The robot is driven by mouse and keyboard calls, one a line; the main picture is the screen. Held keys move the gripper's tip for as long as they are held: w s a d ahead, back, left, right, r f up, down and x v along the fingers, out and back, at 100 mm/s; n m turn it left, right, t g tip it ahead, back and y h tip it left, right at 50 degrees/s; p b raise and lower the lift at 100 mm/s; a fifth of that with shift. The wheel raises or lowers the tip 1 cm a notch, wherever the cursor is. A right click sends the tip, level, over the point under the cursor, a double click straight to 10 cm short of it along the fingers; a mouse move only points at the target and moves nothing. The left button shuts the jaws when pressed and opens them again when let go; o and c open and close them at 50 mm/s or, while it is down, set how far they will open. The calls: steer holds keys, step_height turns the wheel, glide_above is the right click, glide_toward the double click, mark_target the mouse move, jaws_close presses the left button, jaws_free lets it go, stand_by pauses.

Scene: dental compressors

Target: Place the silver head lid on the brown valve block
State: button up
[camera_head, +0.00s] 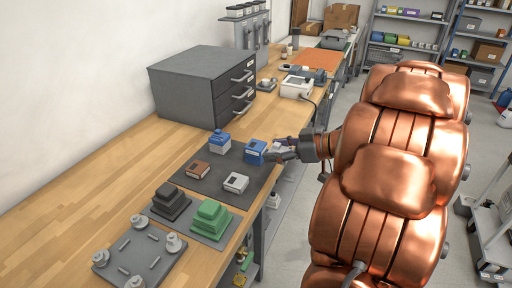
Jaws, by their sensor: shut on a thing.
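The brown valve block (199,169) sits on the dark mat (214,178), left of my gripper, with nothing on its top. My gripper (277,150) is at the mat's right edge, shut on a small pale silver piece (281,147) that looks like the silver head lid. The fingers hide part of this piece. The blue block (256,149) stands right beside the fingertips; I cannot tell whether they touch. A silver-grey block (236,183) with a dark label lies on the mat near the front, to the right of the brown block.
A blue and pale block (219,141) stands at the mat's back. Black (171,200) and green (211,216) stacked parts and a grey plate with posts (139,251) lie in front. A grey drawer cabinet (205,84) stands behind. Bare wood lies to the left.

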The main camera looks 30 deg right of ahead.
steer(key=shift+s+d+f, duration=0.15)
steer(key=shift+s, duration=0.55)
steer(key=p, duration=0.2)
glide_above(253, 144)
steer(key=shift+s+f, duration=0.35)
steer(key=shift+f, duration=0.35)
steer(key=shift+w+f, duration=0.4)
steer(key=shift+f, duration=0.15)
steer(key=shift+d+f+p, duration=0.1)
steer(key=shift+f+p, duration=0.65)
steer(key=shift+f, duration=0.3)
steer(key=shift+f, duration=0.1)
steer(key=shift+f, duration=0.1)
steer(key=o, duration=1.3)
steer(key=shift+c, duration=0.2)
